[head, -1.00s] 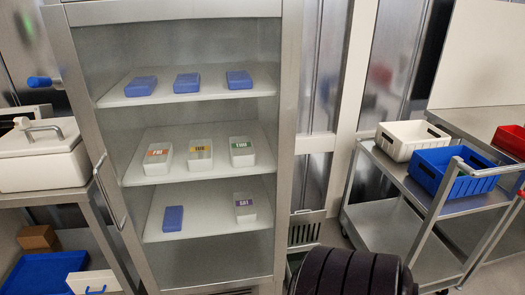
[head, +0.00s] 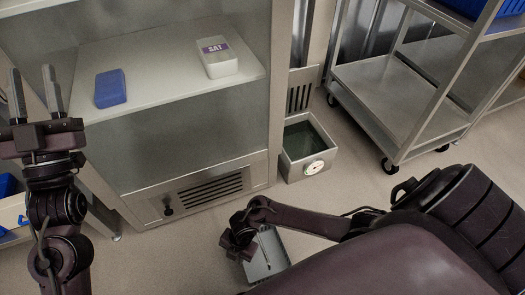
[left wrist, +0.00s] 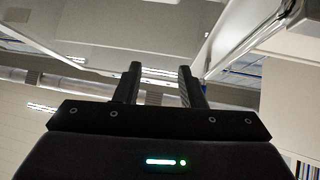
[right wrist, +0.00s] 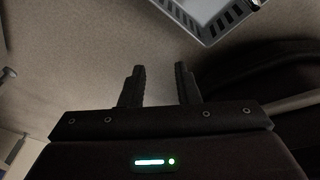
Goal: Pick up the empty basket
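A blue basket (head: 480,8) shows only its lower edge on the cart at the top right of the head view; its inside is out of view. A pale grey slotted container (right wrist: 207,15) is cut off at the top of the right wrist view; I cannot tell which one it is. My left gripper (head: 32,72) is raised before the cabinet at the left, open and empty; it also shows open in the left wrist view (left wrist: 159,68). My right gripper (right wrist: 160,68) is open and empty, low above the floor, its fingers apart from the slotted container.
A glass-fronted cabinet (head: 190,150) holds a blue box (head: 111,88) and a white SAT box (head: 220,58). A grey bin (head: 306,167) with a dial stands beside it. A metal cart (head: 385,85) stands at the right. Open floor (head: 350,180) lies between.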

